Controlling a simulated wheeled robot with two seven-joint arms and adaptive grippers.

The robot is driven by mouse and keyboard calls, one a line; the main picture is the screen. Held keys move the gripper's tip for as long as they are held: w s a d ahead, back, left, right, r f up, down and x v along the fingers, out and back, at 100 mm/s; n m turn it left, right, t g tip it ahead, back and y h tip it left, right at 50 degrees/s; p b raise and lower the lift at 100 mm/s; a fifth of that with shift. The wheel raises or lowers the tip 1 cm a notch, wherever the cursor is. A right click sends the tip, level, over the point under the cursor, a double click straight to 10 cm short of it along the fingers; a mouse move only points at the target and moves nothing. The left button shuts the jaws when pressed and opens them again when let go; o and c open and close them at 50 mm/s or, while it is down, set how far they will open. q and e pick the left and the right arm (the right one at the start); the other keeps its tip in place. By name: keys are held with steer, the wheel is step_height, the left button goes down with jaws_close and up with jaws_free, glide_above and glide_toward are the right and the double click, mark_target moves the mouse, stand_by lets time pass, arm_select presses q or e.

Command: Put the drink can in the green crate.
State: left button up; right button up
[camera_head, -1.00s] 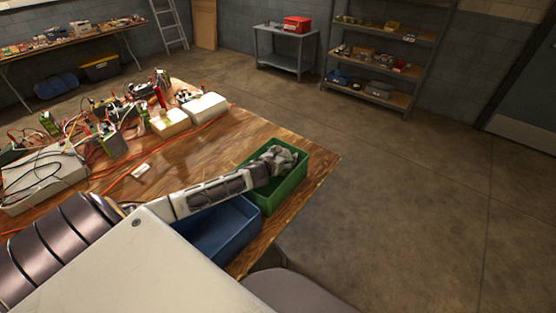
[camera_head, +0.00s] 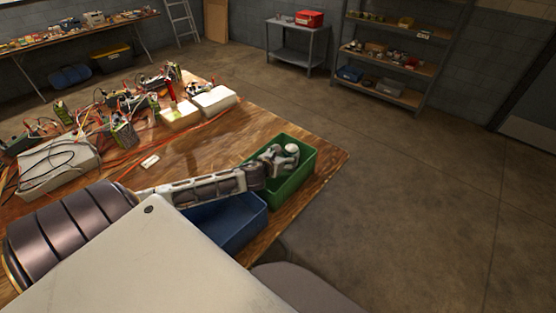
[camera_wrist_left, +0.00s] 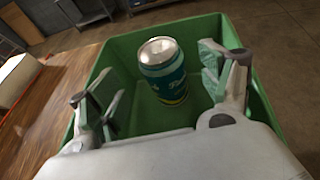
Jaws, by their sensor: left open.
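The green crate (camera_head: 301,181) stands on the right end of the wooden table. My left gripper (camera_head: 287,155) is over the crate with its fingers reaching into it. In the left wrist view the gripper (camera_wrist_left: 165,95) is open, one finger on each side of the drink can (camera_wrist_left: 165,75). The can is teal with a silver top and sits inside the green crate (camera_wrist_left: 125,50), apart from both fingers. In the head view a pale round top of the can (camera_head: 292,148) shows by the fingers. My right gripper is in neither view.
A blue crate (camera_head: 262,222) stands beside the green one, under my left arm. Chargers, cables and white boxes (camera_head: 214,99) crowd the table's far left. Open floor lies to the right. A grey cart (camera_head: 299,47) and shelves stand behind.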

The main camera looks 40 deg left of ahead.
arm_select(q)
steer(key=shift+v, duration=2.6)
